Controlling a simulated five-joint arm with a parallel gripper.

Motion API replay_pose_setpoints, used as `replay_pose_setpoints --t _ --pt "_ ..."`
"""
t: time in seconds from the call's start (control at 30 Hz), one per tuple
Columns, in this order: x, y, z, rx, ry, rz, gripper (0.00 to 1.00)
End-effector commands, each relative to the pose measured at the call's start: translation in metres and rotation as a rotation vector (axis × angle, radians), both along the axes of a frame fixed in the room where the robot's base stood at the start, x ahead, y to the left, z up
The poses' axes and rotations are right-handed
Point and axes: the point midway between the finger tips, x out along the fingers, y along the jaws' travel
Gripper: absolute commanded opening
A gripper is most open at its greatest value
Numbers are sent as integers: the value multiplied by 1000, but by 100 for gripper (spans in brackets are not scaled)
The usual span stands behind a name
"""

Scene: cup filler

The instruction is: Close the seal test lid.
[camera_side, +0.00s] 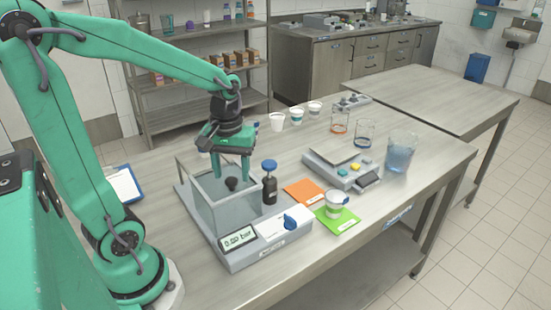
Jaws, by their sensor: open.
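The seal test unit (270,257) stands on the front of the steel bench, with a clear-walled chamber (197,205) on its left part. A dark knob (231,184) shows at the chamber; I cannot clearly make out the lid's panel or whether it lies flat or is raised. My gripper (231,171) points down over the chamber with its green fingers open. The fingertips are close above or beside the knob; I cannot tell if they touch it.
A scale-like device (325,170) and a beaker of blue liquid (400,155) are farther right.

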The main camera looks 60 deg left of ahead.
Motion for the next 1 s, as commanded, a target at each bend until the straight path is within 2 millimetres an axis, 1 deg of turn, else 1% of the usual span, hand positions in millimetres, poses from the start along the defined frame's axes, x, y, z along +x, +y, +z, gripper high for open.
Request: replay_pose_setpoints --t 0.3,0.43,0.6,1.0 --pt "1 0 42 1 -6 -1 50" --pt "1 0 54 1 -4 -1 50" --pt "0 -1 61 1 -4 -2 50" --pt "0 -2 62 2 -9 -12 50"
